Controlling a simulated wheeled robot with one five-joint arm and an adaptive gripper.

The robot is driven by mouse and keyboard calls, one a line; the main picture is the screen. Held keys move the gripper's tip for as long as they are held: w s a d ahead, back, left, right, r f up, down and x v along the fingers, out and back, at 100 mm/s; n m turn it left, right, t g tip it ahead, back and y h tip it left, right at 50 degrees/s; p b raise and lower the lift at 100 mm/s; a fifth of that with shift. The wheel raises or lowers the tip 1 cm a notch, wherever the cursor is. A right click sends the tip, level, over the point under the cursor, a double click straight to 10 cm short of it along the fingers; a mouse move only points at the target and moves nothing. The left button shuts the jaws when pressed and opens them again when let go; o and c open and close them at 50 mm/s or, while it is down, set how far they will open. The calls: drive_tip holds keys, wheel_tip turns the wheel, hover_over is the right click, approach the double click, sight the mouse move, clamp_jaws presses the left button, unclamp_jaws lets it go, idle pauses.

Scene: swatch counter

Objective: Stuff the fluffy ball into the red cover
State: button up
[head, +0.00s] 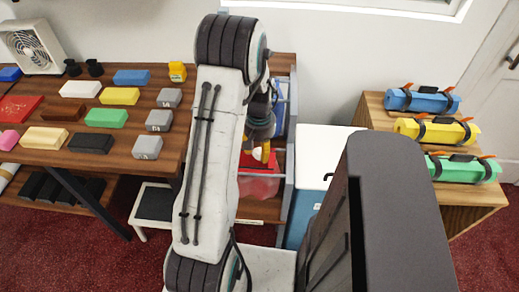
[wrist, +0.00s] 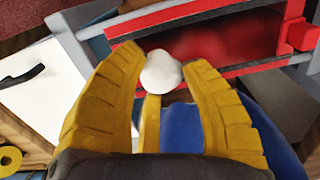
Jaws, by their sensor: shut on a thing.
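A white fluffy ball (wrist: 161,71) is held between the tips of my gripper's yellow fingers (wrist: 163,75) in the wrist view. In the head view my gripper (head: 262,153) points down in front of the rack, mostly hidden by my arm. The red cover (wrist: 222,38) lies just beyond the ball in the wrist view, with a dark red inner area framed by brighter red edges. The ball is at its near edge; I cannot tell whether they touch. In the head view red material (head: 258,187) shows below my gripper, partly hidden by my arm.
A grey rack frame (head: 288,150) surrounds the red area. A white cabinet (head: 315,150) stands right of it. The left table (head: 60,142) holds several coloured blocks and a fan (head: 32,47). A wooden stand (head: 470,202) at right carries blue, yellow and green rolls.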

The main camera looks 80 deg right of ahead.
drive_tip(key=o, duration=1.4)
drive_tip(key=shift+c, duration=0.2)
drive_tip(key=shift+r, duration=0.1)
drive_tip(key=shift+r+p, duration=2)
drive_tip(key=shift+r, duration=0.9)
